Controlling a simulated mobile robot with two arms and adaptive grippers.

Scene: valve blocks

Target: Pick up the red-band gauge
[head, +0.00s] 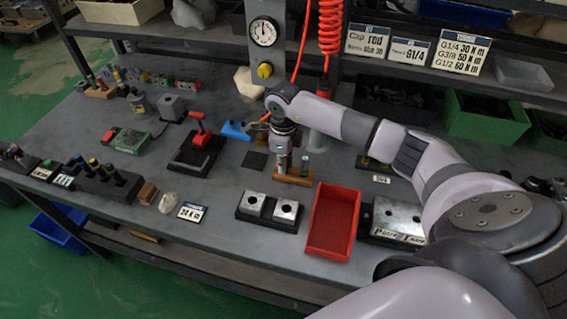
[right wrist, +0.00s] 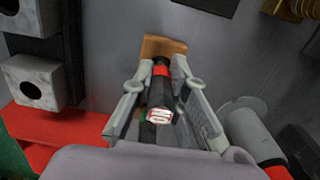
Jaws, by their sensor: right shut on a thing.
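The red-band gauge (right wrist: 162,92) is a dark cylinder with a red ring and a pale, marked end face, in the right wrist view. My right gripper (right wrist: 162,68) has a finger on each side of it and is shut on it. The gauge is over a brown wooden stand (right wrist: 163,46); I cannot tell whether it still sits in it. In the head view my right gripper (head: 282,168) points down at the left part of the stand (head: 297,180), and it hides the gauge. My left gripper is not in view.
A slim upright piece (head: 304,164) stands at the stand's right. A red tray (head: 333,222) and a black base with two metal blocks (head: 270,211) are in front. A grey cylinder (right wrist: 253,132) lies close right in the wrist view. A dark square pad (head: 255,160) lies left.

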